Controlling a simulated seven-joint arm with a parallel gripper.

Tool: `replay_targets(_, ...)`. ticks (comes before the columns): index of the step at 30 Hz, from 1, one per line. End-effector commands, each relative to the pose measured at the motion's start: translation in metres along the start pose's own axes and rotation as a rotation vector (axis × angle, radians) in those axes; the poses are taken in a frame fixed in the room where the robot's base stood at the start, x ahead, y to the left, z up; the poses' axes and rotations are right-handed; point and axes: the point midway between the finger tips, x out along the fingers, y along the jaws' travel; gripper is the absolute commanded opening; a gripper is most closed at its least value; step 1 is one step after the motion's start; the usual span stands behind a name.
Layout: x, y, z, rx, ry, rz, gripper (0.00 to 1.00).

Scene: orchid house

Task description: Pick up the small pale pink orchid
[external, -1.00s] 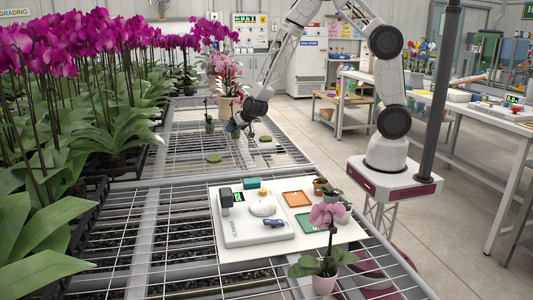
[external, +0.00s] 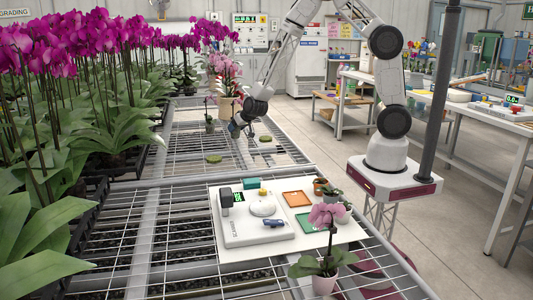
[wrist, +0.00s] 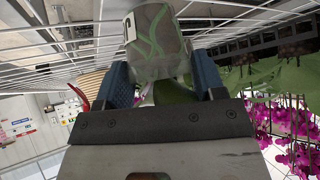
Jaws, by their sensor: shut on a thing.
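My gripper (wrist: 165,85) is shut on a clear plant pot (wrist: 158,45) with green roots showing through its wall and a pale label on it. A green leaf shows between the fingers below the pot; its flowers cannot be made out. In the external view my gripper (external: 236,128) is low over the far mesh bench, and the held pot is too small to tell. A small pink orchid (external: 209,112) in a dark pot stands just left of it. Another pale pink orchid (external: 327,217) in a pink pot stands at the near right.
A larger pink orchid (external: 225,70) in a tan pot stands behind my gripper. Rows of magenta orchids (external: 95,45) fill the left. A white board (external: 225,252) on the near bench carries a scale (external: 250,228), an orange tray (external: 296,190) and a green tray (external: 303,229). Green discs (external: 214,158) lie on the mesh.

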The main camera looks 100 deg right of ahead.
Motion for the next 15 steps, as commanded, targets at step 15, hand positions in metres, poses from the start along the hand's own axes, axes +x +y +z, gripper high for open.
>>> replay_targets(15, -0.027, -0.004, -0.026, 0.002, 0.001, 0.0, 0.28)
